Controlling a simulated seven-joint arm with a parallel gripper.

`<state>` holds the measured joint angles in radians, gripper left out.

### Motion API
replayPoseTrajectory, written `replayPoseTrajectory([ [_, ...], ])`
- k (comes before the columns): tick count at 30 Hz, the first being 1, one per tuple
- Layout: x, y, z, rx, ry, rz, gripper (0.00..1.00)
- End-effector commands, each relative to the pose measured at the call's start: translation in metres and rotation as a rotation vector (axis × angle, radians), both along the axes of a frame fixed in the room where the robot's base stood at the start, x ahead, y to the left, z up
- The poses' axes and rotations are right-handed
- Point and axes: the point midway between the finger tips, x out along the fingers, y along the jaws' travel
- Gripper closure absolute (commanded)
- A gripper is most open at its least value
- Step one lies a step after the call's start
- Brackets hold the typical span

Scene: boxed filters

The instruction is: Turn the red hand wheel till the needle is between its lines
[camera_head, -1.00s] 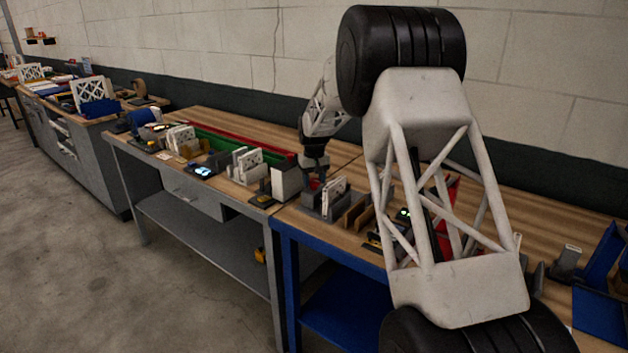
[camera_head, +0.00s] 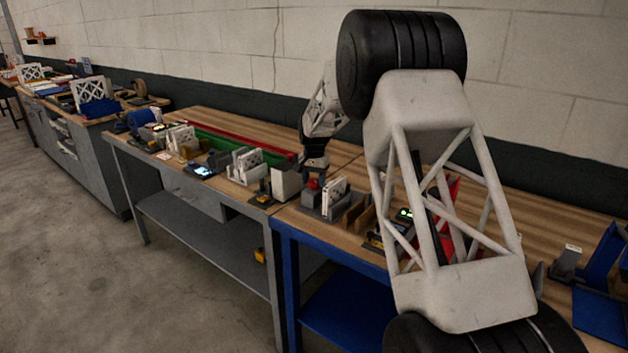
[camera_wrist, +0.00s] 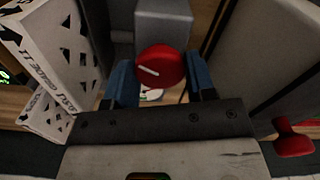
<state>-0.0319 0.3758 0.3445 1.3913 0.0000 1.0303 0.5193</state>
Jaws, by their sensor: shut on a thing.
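The red hand wheel (camera_wrist: 161,65) with a white mark on its face shows in the wrist view, in front of a grey box (camera_wrist: 163,22). My gripper (camera_wrist: 163,85) has its two blue fingers at the wheel's left and right sides and is shut on it. In the head view the wheel (camera_head: 313,183) is a small red spot below my gripper (camera_head: 314,172). A round white face partly shows behind the wheel's lower edge in the wrist view; its needle and lines cannot be made out.
A white lattice-sided filter (camera_wrist: 55,55) stands close on the left in the wrist view, and a grey block (camera_wrist: 265,50) on the right. A red knob (camera_wrist: 293,140) is at lower right. Several fixtures and filters line the benches in the head view.

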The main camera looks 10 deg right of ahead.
Motion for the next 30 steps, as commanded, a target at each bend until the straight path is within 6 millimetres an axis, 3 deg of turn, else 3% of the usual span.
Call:
replayPoseTrajectory([
  [11,0.0006,-0.0001,0.0006,0.0,-0.002,-0.007,0.73],
  [12,0.0006,-0.0001,0.0006,0.0,-0.002,-0.007,0.48],
  [17,0.0004,-0.0001,0.0004,0.0,-0.001,-0.006,0.24],
  [30,0.0003,-0.0001,0.0059,0.0,-0.001,-0.006,0.24],
])
